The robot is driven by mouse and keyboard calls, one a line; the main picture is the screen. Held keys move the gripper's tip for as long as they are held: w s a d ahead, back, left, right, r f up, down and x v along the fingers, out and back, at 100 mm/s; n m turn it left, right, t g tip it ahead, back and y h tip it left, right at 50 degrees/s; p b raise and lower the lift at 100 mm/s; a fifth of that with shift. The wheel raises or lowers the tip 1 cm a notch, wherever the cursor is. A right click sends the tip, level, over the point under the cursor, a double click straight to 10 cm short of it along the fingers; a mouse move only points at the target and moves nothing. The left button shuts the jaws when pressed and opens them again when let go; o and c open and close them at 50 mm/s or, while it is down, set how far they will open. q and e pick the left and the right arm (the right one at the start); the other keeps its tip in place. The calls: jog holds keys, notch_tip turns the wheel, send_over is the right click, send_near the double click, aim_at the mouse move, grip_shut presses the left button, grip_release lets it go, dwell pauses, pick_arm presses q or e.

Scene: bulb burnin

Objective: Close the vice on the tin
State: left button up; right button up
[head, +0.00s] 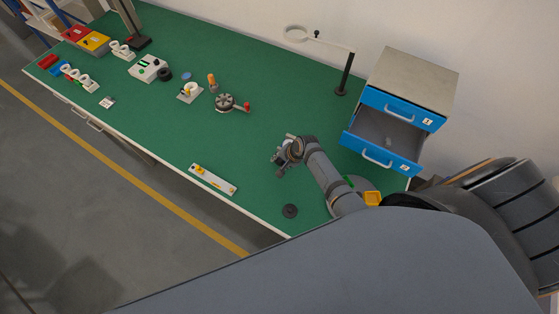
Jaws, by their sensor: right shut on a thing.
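My right gripper (279,166) is low over the green bench, left of the drawer cabinet. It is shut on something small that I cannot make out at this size. My own wrist and forearm cover part of that spot. My left gripper is not in view.
The blue-fronted cabinet (407,91) stands at the right with its lower drawer (378,150) pulled out. A lamp stand (344,76), a round device with a red knob (226,103), a pale bar (212,180) and a dark disc (290,211) are on the bench (180,130). Its middle is clear.

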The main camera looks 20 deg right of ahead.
dwell(0.4)
jog(key=o, duration=1.2)
jog(key=shift+c, duration=0.2)
jog(key=v, duration=1.2)
jog(key=shift+d+f, duration=0.1)
